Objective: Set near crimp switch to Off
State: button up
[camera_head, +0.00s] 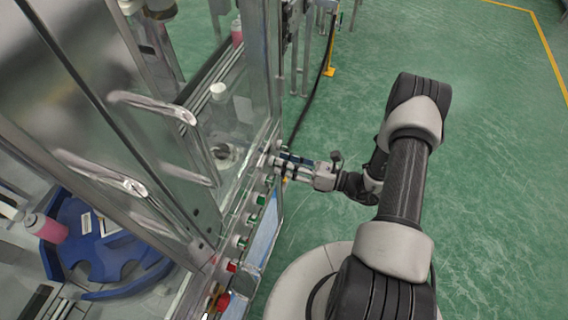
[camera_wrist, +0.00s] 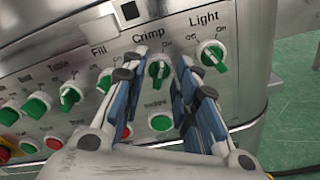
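The crimp switch (camera_wrist: 158,72) is a green rotary knob with a white rim, under the label "Crimp" on the metal panel in the wrist view. Its grip ridge looks roughly upright in the picture; I cannot tell surely which mark it points at. My gripper (camera_wrist: 162,64) is open, with one blue-and-grey finger on each side of this knob. Gaps seem to show between the fingers and the knob; contact is unclear. In the head view my gripper (camera_head: 284,166) reaches left to the panel, and its fingers hide the knob there.
The light switch (camera_wrist: 212,54) is just right of my right finger. A green button (camera_wrist: 161,123) sits below the crimp knob. A glass door (camera_head: 235,120) stands behind the panel. Green floor (camera_head: 490,190) is free at right.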

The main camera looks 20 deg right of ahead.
jog(key=shift+w+a, duration=0.2)
jog(key=shift+a, duration=0.1)
jog(key=shift+c, duration=0.3)
grip_shut()
